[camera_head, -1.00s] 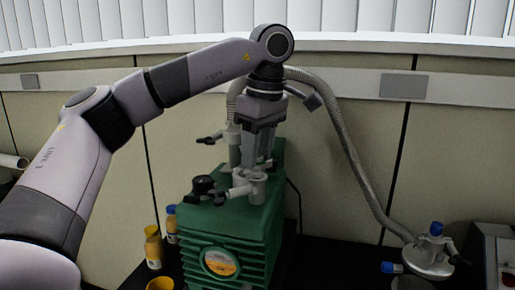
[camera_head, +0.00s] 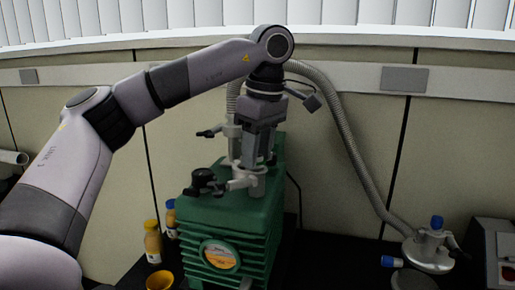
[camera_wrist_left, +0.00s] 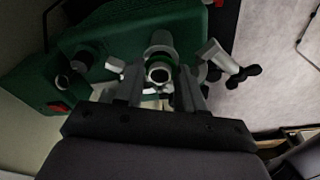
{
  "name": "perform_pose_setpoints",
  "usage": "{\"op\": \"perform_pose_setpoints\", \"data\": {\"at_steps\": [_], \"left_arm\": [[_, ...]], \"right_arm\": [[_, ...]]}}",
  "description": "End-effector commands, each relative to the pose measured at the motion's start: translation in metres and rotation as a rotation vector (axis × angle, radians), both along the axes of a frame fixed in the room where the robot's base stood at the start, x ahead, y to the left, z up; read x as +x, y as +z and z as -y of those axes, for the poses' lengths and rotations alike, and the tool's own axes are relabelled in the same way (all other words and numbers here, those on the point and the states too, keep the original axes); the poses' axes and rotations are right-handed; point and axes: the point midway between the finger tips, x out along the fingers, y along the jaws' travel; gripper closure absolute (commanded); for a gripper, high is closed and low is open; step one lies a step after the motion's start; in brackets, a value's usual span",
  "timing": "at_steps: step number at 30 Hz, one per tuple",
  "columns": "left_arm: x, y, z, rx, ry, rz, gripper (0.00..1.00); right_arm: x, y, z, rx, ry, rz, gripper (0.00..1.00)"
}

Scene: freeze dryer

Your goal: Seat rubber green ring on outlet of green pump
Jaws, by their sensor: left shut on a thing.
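The green pump (camera_head: 230,225) stands on the dark bench in the head view; it also shows at the upper left in the wrist view (camera_wrist_left: 95,45). Its grey outlet (camera_head: 256,184) rises from the top, under my left gripper (camera_head: 258,163). In the wrist view, my left gripper's fingers (camera_wrist_left: 158,88) stand on both sides of the round, dark outlet opening (camera_wrist_left: 158,75). A green band, apparently the rubber ring (camera_wrist_left: 161,62), shows around the opening between the fingers. The fingers are closed on it. Whether it touches the outlet, I cannot tell. My right gripper is not in view.
A ribbed hose (camera_head: 345,140) arches behind my gripper to a grey fitting with a blue cap (camera_head: 430,250) at the right. Orange bottles (camera_head: 152,242) stand left of the pump.

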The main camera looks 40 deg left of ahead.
Motion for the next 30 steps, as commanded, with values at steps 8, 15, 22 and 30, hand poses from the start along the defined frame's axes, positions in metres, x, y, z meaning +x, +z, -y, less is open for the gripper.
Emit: {"op": "perform_pose_setpoints", "data": {"at_steps": [8,15,22,30], "left_arm": [[0.0000,0.0003,-0.0002,0.000,0.000,0.000,0.91],[-0.0001,0.0009,-0.0003,0.000,0.000,0.000,0.91],[-0.0002,0.0009,-0.0003,-0.001,0.001,-0.001,0.91],[-0.0002,0.0003,-0.0003,0.000,0.001,0.000,0.91]], "right_arm": [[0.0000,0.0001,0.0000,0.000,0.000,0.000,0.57],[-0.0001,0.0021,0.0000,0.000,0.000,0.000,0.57],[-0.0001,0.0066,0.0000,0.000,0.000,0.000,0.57],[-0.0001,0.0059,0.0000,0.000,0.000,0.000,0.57]]}}
